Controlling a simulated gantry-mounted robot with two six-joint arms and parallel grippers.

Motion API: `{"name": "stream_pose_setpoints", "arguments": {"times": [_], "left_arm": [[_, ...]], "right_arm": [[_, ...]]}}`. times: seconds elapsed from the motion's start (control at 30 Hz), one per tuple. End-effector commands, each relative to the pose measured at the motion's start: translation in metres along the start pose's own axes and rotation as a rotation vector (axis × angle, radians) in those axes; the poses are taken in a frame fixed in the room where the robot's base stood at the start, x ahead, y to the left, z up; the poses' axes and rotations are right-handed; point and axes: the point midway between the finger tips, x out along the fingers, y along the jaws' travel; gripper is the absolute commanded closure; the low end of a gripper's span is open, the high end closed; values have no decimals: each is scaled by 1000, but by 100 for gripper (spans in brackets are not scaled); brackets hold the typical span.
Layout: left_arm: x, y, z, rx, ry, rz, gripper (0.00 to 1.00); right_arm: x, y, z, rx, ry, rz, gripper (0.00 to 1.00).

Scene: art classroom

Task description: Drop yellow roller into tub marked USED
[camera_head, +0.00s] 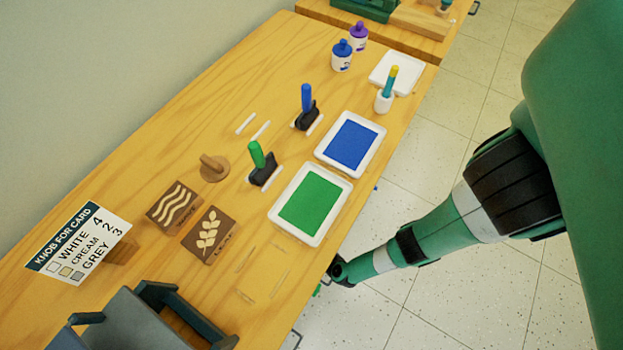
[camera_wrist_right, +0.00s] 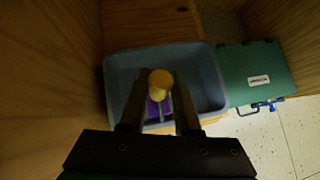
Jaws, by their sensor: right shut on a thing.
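My right gripper (camera_wrist_right: 159,95) is shut on the yellow roller's handle (camera_wrist_right: 161,78), seen nearly end on in the right wrist view. Below it is an open grey-blue tub (camera_wrist_right: 214,78); I cannot see a USED marking on it. The roller is over the tub's opening; how high it hangs is hard to tell. A purple patch shows just below the handle, partly hidden by the fingers. In the head view my right arm reaches down past the table's front edge, and its gripper and the tub are hidden.
A green box (camera_wrist_right: 258,75) with a small unreadable label stands right of the tub. Wooden panels (camera_wrist_right: 52,70) flank the tub closely. On the table (camera_head: 215,110) are a green tray (camera_head: 330,225), a blue tray (camera_head: 377,160), green-handled and blue-handled rollers, and carved blocks.

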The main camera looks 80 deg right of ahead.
Motion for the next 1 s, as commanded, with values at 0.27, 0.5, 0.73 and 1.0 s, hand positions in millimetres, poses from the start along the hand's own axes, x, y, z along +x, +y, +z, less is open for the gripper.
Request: {"name": "stream_pose_setpoints", "arguments": {"times": [0.27,0.5,0.73,1.0], "left_arm": [[-29,0,27,0,0,0,39],[-51,0,47,0,-1,0,39],[-52,0,48,0,-1,0,39],[-81,0,75,0,-1,0,39]], "right_arm": [[47,-55,-14,8,-1,-8,100],[77,-80,-28,5,-1,-4,100],[79,-83,-27,0,-1,1,100],[109,-88,-54,-2,-1,1,100]]}}
